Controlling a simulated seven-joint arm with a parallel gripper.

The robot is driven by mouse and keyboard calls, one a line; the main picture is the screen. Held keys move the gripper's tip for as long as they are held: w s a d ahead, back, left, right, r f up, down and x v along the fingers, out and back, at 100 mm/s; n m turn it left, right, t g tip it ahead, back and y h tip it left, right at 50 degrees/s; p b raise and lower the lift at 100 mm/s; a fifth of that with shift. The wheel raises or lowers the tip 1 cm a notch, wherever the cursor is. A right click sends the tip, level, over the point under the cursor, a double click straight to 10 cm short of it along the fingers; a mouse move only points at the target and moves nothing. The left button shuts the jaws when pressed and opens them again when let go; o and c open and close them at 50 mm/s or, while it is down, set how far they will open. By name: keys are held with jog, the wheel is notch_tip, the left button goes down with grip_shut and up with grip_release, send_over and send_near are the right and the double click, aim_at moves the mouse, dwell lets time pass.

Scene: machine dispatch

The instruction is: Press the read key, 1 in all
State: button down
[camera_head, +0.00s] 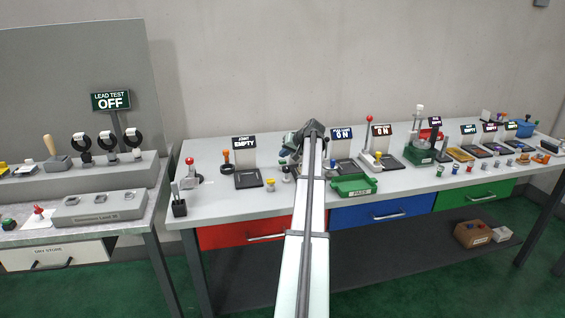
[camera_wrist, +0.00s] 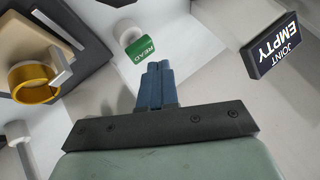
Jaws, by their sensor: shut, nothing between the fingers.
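The read key shows in the wrist view as a green block (camera_wrist: 142,50) lettered READ, with a pale round part (camera_wrist: 127,34) behind it. My gripper (camera_wrist: 158,68) is shut and empty, its blue fingers together just below the READ block in that view. A small gap seems to lie between fingertips and block; I cannot tell its depth. In the head view my gripper end (camera_head: 305,138) is over the long bench behind my arm, and I cannot make out the read key there.
A sign reading JOINT EMPTY (camera_wrist: 274,46) stands right of the fingers in the wrist view. A gold ring-shaped part (camera_wrist: 34,82) is at left. In the head view, a green tray (camera_head: 354,190) and a red-knobbed lever (camera_head: 369,121) stand right of my arm.

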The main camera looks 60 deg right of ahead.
aim_at(285, 161)
jog(key=shift+r, duration=0.15)
jog(key=shift+r, duration=2.45)
